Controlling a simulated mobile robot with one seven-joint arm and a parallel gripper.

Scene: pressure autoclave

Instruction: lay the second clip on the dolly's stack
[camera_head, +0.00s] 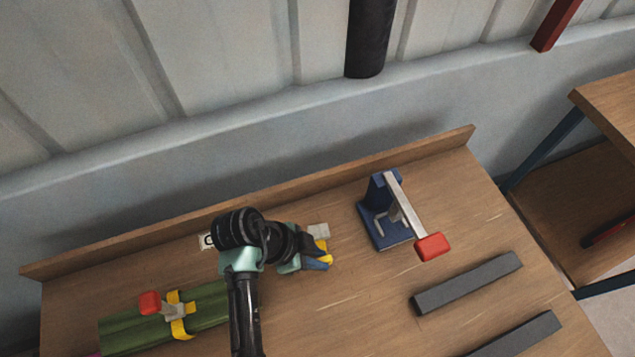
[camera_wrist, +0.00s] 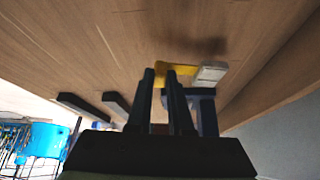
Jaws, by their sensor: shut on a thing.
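My gripper (camera_head: 316,264) is shut on the second clip, whose yellow part (camera_head: 325,247) and pale grey block (camera_head: 318,231) show beyond the fingers above the bench. In the wrist view my gripper (camera_wrist: 160,72) points at the bench, with the clip's yellow part (camera_wrist: 176,75) and grey block (camera_wrist: 211,73) past the fingertips. The clip's gripped part is mostly hidden. A green stack (camera_head: 120,332) lies at the lower left, left of my gripper. Another yellow clip (camera_head: 178,325) with a red knob (camera_head: 150,302) sits across it. I cannot make out the dolly.
A blue lever fixture (camera_head: 392,232) with a red handle (camera_head: 433,246) stands right of my gripper. Two dark grey bars (camera_head: 467,284) (camera_head: 520,337) lie at the lower right. A wooden ledge (camera_head: 270,197) runs along the bench's back. The bench middle is clear.

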